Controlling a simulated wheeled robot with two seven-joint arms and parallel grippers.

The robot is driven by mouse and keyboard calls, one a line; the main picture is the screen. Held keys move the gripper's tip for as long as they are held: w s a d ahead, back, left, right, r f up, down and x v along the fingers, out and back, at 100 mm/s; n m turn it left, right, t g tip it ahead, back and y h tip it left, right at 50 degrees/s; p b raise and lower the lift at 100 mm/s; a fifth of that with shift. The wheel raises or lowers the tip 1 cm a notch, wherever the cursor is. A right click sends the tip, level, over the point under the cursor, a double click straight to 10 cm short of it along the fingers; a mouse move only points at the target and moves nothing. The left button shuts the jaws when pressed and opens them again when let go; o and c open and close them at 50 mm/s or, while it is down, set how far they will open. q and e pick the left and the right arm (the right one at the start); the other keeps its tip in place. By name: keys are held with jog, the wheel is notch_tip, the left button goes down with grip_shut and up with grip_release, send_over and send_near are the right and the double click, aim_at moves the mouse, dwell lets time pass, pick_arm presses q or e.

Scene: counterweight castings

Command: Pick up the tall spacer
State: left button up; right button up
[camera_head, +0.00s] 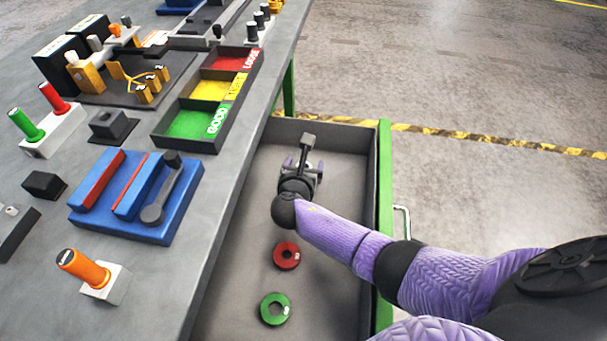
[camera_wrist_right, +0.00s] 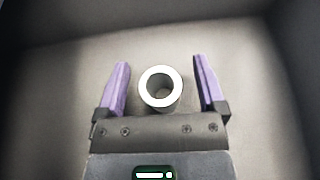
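The tall spacer (camera_wrist_right: 161,88) shows in the right wrist view as a pale ring-topped cylinder with a round hole, seen from above. It stands on the grey drawer floor. My right gripper (camera_wrist_right: 160,80) is open, with one purple finger on each side of the spacer and a visible gap to each. I cannot tell how far above the floor the fingertips are. In the head view my right gripper (camera_head: 304,167) is down inside the open drawer, and the spacer cannot be made out clearly there. My left gripper is not in view.
The drawer (camera_head: 335,290) also holds a red ring (camera_head: 286,255) and a green ring (camera_head: 273,308). The workbench (camera_head: 180,280) lies left, with a blue fixture (camera_head: 140,222), a three-part sorting tray (camera_head: 160,140) and an orange-handled gauge (camera_head: 85,268). The drawer walls surround my gripper.

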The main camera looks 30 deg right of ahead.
grip_shut()
